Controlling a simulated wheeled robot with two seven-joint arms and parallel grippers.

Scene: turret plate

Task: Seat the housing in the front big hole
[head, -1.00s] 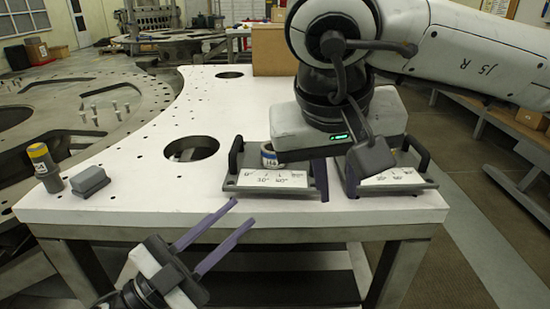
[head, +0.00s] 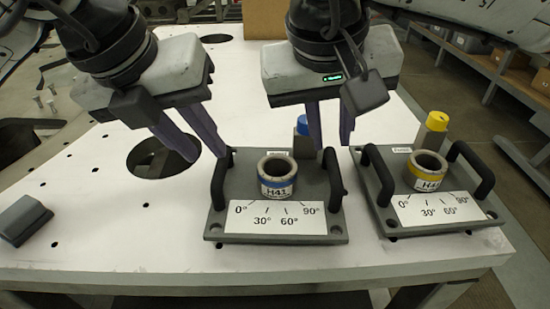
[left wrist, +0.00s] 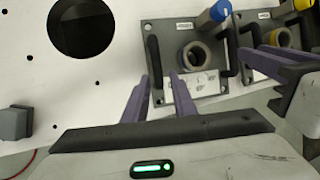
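Two grey square plates with black side handles each carry a ring and a printed angle scale. The left plate (head: 216,229) has a blue-banded ring (head: 277,178) with a label seeming to read H41. The right plate (head: 391,222) has a yellow-banded ring (head: 426,172). The frames do not show which part is called the housing. The front big hole (head: 150,158) is empty, left of the plates. My left gripper (head: 207,155) is open near the left plate's left handle (left wrist: 153,58); its fingertips (left wrist: 158,80) are apart. My right gripper (head: 331,148) is open near that plate's right handle (head: 333,172).
Another big hole (head: 215,39) lies at the back. A grey block (head: 23,220) is at the left. The white table top is clear between block and left plate.

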